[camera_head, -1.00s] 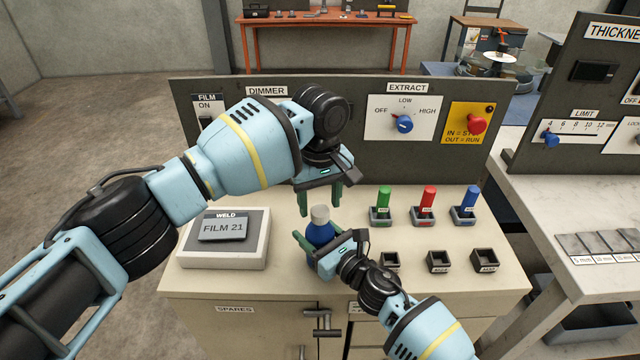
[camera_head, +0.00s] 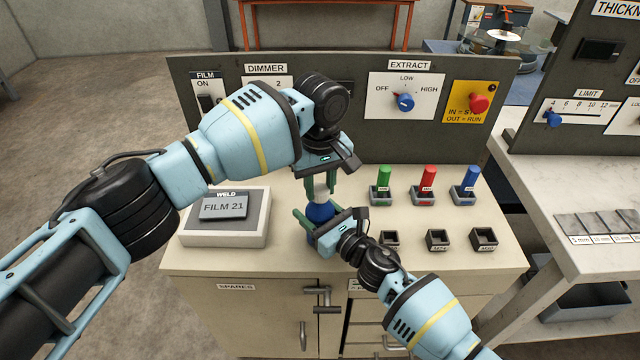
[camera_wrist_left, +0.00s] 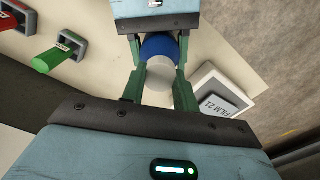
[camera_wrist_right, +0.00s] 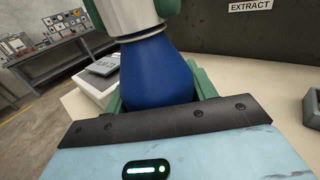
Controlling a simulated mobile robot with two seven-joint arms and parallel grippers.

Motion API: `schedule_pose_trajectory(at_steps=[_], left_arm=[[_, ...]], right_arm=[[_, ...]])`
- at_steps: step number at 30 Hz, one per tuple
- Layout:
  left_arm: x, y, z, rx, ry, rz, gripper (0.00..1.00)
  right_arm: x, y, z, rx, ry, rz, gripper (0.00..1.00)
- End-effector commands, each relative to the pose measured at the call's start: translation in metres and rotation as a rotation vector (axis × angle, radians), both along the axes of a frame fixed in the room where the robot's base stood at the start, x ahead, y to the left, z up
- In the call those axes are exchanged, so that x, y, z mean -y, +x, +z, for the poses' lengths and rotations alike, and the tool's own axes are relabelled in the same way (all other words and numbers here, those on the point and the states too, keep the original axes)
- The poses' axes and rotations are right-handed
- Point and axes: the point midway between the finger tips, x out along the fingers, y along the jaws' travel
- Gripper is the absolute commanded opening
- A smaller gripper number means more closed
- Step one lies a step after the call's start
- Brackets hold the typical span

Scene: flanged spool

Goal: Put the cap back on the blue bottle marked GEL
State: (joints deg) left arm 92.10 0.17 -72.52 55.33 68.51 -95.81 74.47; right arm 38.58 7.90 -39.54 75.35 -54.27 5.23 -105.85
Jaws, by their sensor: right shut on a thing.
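The blue bottle (camera_head: 320,213) stands upright at the front of the bench, with the white cap (camera_head: 320,193) sitting over its top. Its GEL marking is not visible. My right gripper (camera_head: 312,222) is shut around the bottle's body from the front; the bottle (camera_wrist_right: 158,75) fills that wrist view between the green fingers. My left gripper (camera_head: 320,187) points down from above, with its fingers on both sides of the cap. In the left wrist view the cap (camera_wrist_left: 160,74) lies between the fingers; whether they grip it is unclear. How the cap meets the neck is mostly hidden.
A sloped FILM 21 box (camera_head: 224,208) stands left of the bottle. Green (camera_head: 381,180), red (camera_head: 427,179) and blue (camera_head: 470,179) pegs stand in holders on the right, with small black sockets (camera_head: 437,240) in front. A control panel (camera_head: 345,150) rises behind.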

Motion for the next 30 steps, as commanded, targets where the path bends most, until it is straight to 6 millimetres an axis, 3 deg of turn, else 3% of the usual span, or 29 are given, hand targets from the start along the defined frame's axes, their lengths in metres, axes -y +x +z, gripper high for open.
schedule_pose_trajectory(at_steps=[13, 30], left_arm=[[0.0002, -0.0005, -0.0007, -0.003, -0.001, -0.08, 0.0], [0.0002, -0.0002, -0.0014, -0.002, -0.001, -0.959, 0.0]], right_arm=[[0.0005, 0.0, -0.0009, -0.002, -0.001, -0.001, 0.0], [0.0007, 0.0002, -0.0009, -0.002, -0.001, -0.001, 0.0]])
